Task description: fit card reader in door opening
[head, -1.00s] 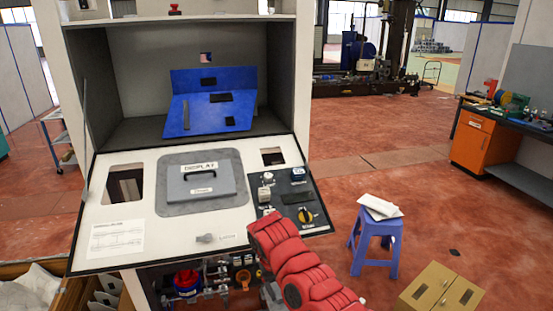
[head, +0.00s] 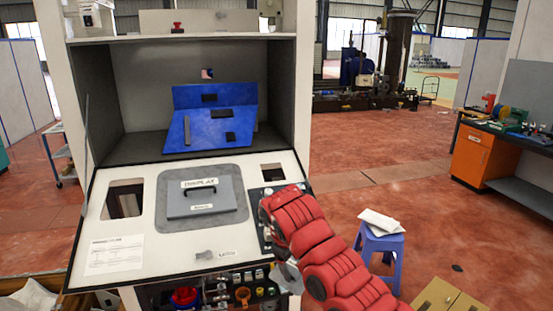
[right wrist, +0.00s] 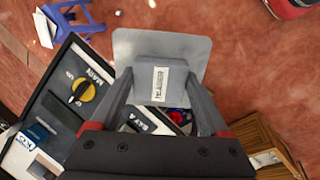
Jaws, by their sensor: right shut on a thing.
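My right gripper (right wrist: 160,78) is shut on a grey block with a wide flat plate and a white label, apparently the card reader (right wrist: 188,50). In the head view my red right arm hides most of that gripper and the card reader. The white sloping door panel (head: 150,225) has a dark rectangular opening (head: 124,201) at its left and a smaller one (head: 272,172) at its upper right. The held reader is apart from both openings. A grey display unit (head: 200,198) sits in the door's middle. My left gripper is out of view.
A blue bracket (head: 213,122) stands in the cabinet above the door. A blue stool (head: 380,250) and a cardboard box (head: 450,300) stand at the right. Floor between is clear.

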